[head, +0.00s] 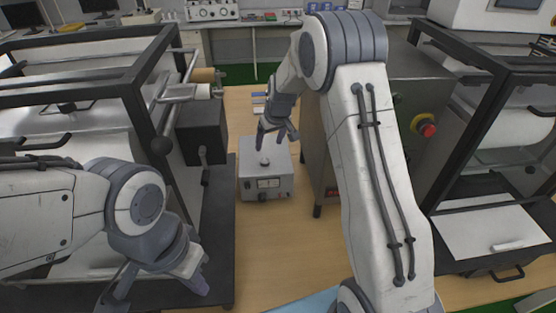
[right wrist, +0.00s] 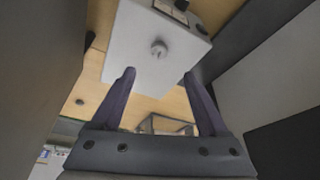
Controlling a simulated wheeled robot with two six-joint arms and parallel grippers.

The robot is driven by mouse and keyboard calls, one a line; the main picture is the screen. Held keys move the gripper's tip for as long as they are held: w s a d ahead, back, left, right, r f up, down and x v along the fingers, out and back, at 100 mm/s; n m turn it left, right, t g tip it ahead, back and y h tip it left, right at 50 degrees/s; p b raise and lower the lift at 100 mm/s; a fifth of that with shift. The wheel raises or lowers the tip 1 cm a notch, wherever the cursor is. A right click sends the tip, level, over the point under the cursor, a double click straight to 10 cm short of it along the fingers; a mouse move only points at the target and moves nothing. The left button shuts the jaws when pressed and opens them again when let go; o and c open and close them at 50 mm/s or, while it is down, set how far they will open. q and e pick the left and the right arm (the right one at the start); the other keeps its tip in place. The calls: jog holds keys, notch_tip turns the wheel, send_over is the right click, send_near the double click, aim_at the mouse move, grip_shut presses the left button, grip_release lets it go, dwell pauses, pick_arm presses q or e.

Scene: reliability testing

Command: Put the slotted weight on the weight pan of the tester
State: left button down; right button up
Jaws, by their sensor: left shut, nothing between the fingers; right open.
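A grey box-shaped unit with a front panel (head: 266,188) stands on the wooden table between two black-framed machines. Its pale top also shows in the right wrist view (right wrist: 130,45). A small round metal piece (right wrist: 158,49) sits on that top; I cannot tell whether it is the slotted weight, a pan or a fitting. My right gripper (head: 275,134) is over the unit, fingers apart and empty; in the right wrist view its fingertips (right wrist: 159,74) point toward the top, with the round piece beyond them. My left gripper (head: 198,283) is shut and empty at lower left, away from the unit.
Black-framed machines stand left (head: 130,90) and right (head: 493,100) of the table strip. A grey cabinet with a red button (head: 427,130) is close right of my right arm. A small white piece (head: 508,245) lies on a pale sheet at right. Bare wood (head: 268,250) lies in front.

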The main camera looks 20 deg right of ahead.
jog(key=p, duration=0.1)
send_over(266, 162)
jog(key=s, duration=0.2)
jog(key=shift+t, duration=0.3)
notch_tip(266, 162, down, 5)
jog(key=shift+d+f, duration=0.1)
jog(key=p+x, duration=0.2)
jog(key=x, duration=0.2)
jog(key=shift+w+f, duration=0.15)
jog(key=shift+w+f+p, duration=0.1)
jog(key=shift+f+p, duration=0.2)
jog(key=shift+f, duration=0.05)
jog(key=shift+c, duration=0.4)
grip_shut()
